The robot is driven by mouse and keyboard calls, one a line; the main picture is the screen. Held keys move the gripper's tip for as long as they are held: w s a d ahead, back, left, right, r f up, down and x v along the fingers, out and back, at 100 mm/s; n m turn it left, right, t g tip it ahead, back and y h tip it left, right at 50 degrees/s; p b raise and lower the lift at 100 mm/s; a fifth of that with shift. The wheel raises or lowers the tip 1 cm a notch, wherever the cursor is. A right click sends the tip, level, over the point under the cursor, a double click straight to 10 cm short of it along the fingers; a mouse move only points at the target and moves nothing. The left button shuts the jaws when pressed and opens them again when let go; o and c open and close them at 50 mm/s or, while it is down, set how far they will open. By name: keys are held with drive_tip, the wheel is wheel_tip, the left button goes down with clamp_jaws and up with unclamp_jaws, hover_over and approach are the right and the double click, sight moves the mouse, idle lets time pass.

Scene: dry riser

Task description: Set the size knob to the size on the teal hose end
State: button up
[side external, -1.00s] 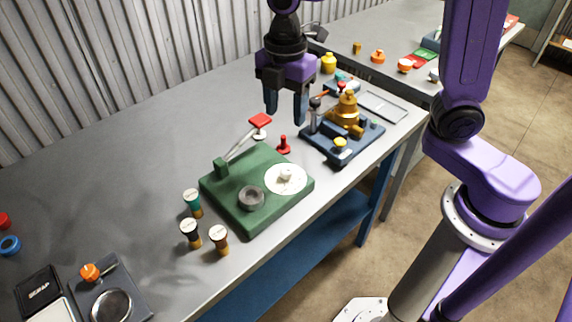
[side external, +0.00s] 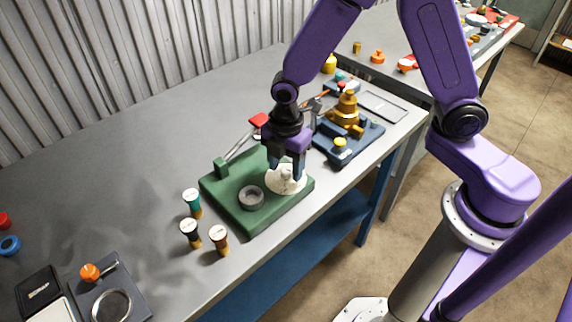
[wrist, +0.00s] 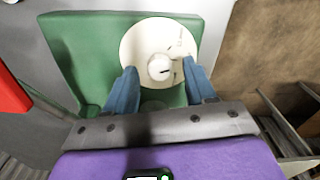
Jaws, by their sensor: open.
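The size knob (wrist: 159,67) is a small pale knob with a dark pointer line at the centre of a white dial (wrist: 138,38), on a green base (side external: 233,210). The dial's marks are too small to read. My gripper (side external: 286,171) is low over the dial. In the wrist view my gripper (wrist: 160,84) is open, its blue fingers on either side of the knob, with gaps; contact is not visible. The teal hose end (side external: 192,202) stands on the table left of the base, upright, with a pale top whose marking is unreadable here.
A black hose end (side external: 189,233) and a brown one (side external: 219,239) stand near the teal one. The base carries a grey ring (side external: 251,197) and a red-ended lever (side external: 259,120). A blue fixture with brass parts (side external: 345,119) stands behind to the right.

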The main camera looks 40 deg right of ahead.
drive_tip(key=shift+f, duration=0.2)
clamp_jaws()
